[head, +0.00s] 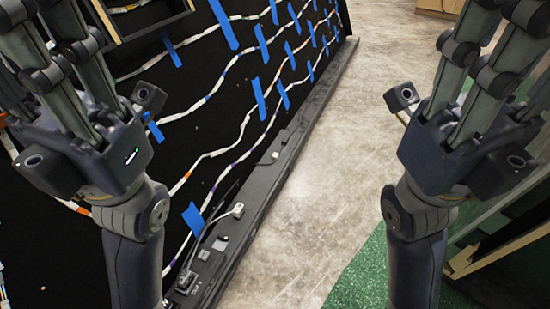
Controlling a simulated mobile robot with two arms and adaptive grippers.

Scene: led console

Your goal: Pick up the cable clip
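Several small pieces lie on the black ledge along the foot of the board, and I cannot tell for sure which is the cable clip. A small white piece (237,210) sits at the end of a thin cable on the ledge. A small grey piece (220,243) and a darker one (186,281) lie nearer. My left gripper (75,40) is raised at the upper left, in front of the board. My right gripper (485,40) is raised at the upper right, over the floor. Both point up and their fingertips run out of the picture. I see nothing held, and both are apart from the ledge.
A black board (185,135) carries white cable strips held by blue tape (223,22). Its ledge (262,178) runs from front to back. Concrete floor (345,150) lies open to the right. Green flooring (362,275) and a wooden-edged frame (500,248) are at the lower right.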

